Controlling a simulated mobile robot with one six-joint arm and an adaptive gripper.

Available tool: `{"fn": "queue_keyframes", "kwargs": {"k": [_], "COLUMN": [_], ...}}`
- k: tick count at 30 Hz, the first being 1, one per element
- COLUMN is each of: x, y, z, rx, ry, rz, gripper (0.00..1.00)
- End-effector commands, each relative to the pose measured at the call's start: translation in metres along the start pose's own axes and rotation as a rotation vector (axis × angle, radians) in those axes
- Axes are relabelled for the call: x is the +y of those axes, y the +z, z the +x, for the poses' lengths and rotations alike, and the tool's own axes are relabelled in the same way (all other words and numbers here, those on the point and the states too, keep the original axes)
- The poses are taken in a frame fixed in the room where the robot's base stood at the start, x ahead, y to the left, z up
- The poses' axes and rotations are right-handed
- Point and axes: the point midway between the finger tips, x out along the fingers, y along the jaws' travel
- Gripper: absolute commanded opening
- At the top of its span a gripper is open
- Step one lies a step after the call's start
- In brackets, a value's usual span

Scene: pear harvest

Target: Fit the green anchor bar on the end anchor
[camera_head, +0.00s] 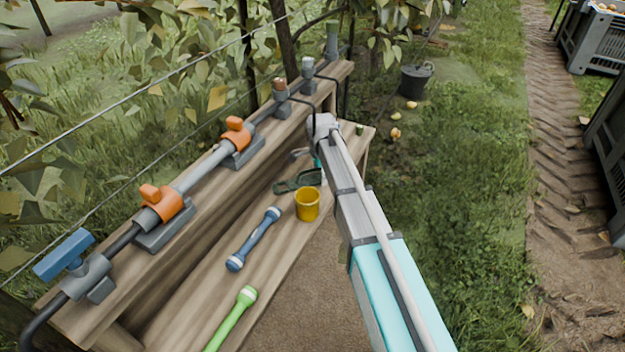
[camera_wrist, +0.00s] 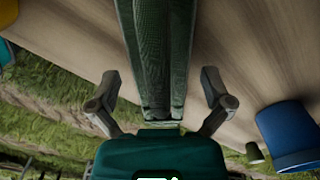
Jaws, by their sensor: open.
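A bright green bar (camera_head: 232,318) with a pale end cap lies on the lower plank at the bottom of the head view, partly cut off. It does not show clearly in the wrist view. My gripper (camera_head: 300,158) is farther along that plank, well away from this bar and partly hidden by my arm. In the wrist view my gripper (camera_wrist: 160,95) is open, its fingers apart on either side of a long dark green piece (camera_wrist: 157,50). That piece (camera_head: 290,185) also lies by my gripper in the head view. I cannot tell which fitting is the end anchor.
The upper plank carries a pipe with orange clamps (camera_head: 164,203) and a blue-handled valve (camera_head: 65,255). A blue cup (camera_wrist: 288,135) is at the right in the wrist view. Grass lies right of the bench.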

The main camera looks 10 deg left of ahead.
Motion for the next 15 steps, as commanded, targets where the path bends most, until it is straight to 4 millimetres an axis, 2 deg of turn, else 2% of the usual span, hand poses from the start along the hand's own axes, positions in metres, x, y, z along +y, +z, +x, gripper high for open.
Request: {"fn": "queue_keyframes", "kwargs": {"k": [4,15], "x": [0.0,0.0001], "y": [0.0,0.0], "z": [0.0,0.0002], "rx": [0.0,0.0], "ry": [0.0,0.0], "rz": [0.0,0.0], "gripper": [0.98,0.29]}}
